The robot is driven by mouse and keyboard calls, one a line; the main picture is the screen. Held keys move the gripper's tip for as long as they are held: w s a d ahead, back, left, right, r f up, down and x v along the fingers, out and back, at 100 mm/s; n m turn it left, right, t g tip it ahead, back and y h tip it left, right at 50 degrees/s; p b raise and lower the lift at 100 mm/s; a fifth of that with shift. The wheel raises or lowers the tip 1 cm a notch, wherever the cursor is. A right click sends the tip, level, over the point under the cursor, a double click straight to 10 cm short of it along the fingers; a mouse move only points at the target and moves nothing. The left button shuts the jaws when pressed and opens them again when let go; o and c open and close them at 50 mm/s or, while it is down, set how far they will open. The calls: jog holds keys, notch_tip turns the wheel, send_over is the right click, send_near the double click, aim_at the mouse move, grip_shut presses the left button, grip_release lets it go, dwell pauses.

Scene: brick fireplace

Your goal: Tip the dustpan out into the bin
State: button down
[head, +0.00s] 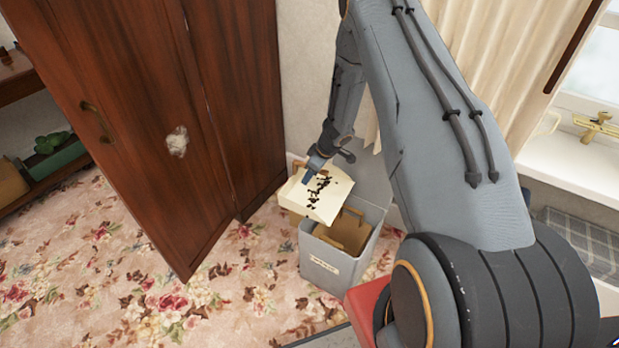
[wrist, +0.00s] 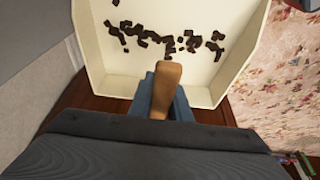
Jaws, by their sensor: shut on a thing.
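The dustpan (head: 324,209) is a cream, shallow pan with dark crumbs on it. It also shows in the wrist view (wrist: 120,83), where the crumbs (wrist: 165,40) lie scattered across its floor. My gripper (head: 309,176) is shut on the dustpan's wooden handle (wrist: 167,78). In the head view the pan looks close to level, slightly tilted. The bin (head: 328,267) is a grey open box with a pale label, standing on the carpet. The pan overlaps the bin's far left part in the picture and hides some of its rim. Brown pieces (head: 345,232) show inside the bin.
A tall dark wooden wardrobe (head: 115,110) stands left of the bin, one door ajar. A red object (head: 367,302) is near the bin's right front. A curtain (head: 500,60) and a white sill (head: 575,165) are at right. Flowered carpet (head: 90,260) is open at lower left.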

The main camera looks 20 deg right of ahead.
aim_at(330, 195)
jog(key=shift+w+d+f, duration=0.1)
jog(key=shift+d, duration=0.2)
jog(key=s+t+y+b, duration=0.1)
jog(key=b, duration=0.2)
jog(key=shift+d+b, duration=0.35)
jog(key=shift+d, duration=0.05)
jog(key=b, duration=0.1)
jog(key=s+d+t+y+b, duration=0.1)
jog(key=b, duration=0.1)
jog(key=shift+d+r+t, duration=0.1)
jog(key=shift+r+t, duration=0.2)
jog(key=shift+r, duration=0.05)
jog(key=s+d+t+y+b, duration=0.1)
jog(key=s+b, duration=0.1)
jog(key=b, duration=0.1)
jog(key=s+d+t+y+b, duration=0.1)
jog(key=d+t+y+b, duration=0.1)
jog(key=b, duration=0.1)
jog(key=shift+s+d+r, duration=0.2)
jog(key=shift+s+d, duration=0.05)
jog(key=shift+s, duration=0.1)
jog(key=shift+s+d+r+t+y+b, duration=0.3)
jog(key=shift+s+d+t+y, duration=0.3)
jog(key=shift+s, duration=0.1)
jog(key=shift+s+d+r+t+y+b, duration=0.25)
jog(key=shift+s+d+t+y+b, duration=0.05)
jog(key=shift+s+d+t+y, duration=0.3)
jog(key=shift+s+d+r+t+y+b, duration=0.3)
jog(key=shift+s+d+t+y, duration=0.25)
jog(key=shift+s, duration=0.2)
